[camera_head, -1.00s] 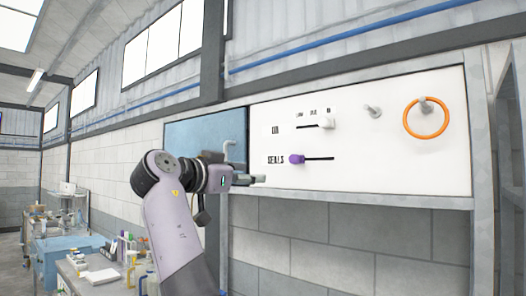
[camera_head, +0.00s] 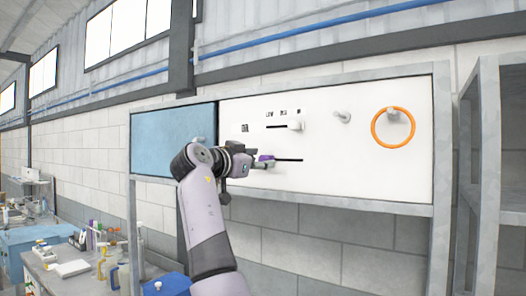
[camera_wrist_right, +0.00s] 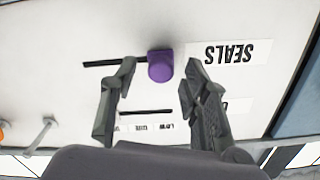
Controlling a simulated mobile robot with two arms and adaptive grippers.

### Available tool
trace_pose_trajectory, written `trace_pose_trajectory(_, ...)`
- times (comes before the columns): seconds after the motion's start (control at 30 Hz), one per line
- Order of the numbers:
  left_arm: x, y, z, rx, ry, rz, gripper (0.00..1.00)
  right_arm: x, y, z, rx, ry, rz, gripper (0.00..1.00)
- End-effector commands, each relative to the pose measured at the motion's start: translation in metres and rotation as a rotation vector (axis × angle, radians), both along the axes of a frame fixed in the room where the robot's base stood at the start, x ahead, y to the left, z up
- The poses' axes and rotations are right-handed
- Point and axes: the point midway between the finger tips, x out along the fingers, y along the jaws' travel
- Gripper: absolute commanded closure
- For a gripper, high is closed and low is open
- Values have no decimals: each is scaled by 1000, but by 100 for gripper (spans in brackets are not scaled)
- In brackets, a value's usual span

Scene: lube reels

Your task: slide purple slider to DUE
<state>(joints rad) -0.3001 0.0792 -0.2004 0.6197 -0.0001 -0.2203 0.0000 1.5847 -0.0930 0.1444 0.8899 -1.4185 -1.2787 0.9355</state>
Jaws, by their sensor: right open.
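The purple slider (camera_head: 265,158) sits at the SEALS-label end of the lower slot (camera_head: 290,160) on the white panel. In the upside-down wrist view the purple slider (camera_wrist_right: 160,66) lies between the two fingertips of my right gripper (camera_wrist_right: 160,76), with visible gaps on both sides. The right gripper (camera_head: 258,163) is open at the panel and partly covers the slider and SEALS label in the head view. The SEALS label (camera_wrist_right: 224,52) is clear in the wrist view. The small LOW and DUE labels (camera_head: 283,113) stand above the upper slot. My left gripper is not in view.
A white slider (camera_head: 296,125) sits at the right end of the upper slot. A peg (camera_head: 342,117) and an orange ring (camera_head: 374,128) on another peg are farther right. A blue panel (camera_head: 160,140) adjoins at left. A cluttered bench (camera_head: 75,280) stands lower left.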

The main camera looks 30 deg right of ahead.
Motion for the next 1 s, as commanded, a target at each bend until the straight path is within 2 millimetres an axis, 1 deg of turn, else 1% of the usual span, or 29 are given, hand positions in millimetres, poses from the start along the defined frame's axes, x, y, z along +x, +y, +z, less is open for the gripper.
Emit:
trace_pose_trajectory(0.03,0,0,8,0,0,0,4,3,-7,3,1,2,-2,58)
trace_pose_trajectory(0.2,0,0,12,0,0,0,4,8,-19,1,0,0,0,58)
trace_pose_trajectory(0.53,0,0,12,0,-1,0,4,9,-21,-1,1,0,1,58)
trace_pose_trajectory(1.0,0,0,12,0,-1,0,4,9,-21,0,1,0,1,90)
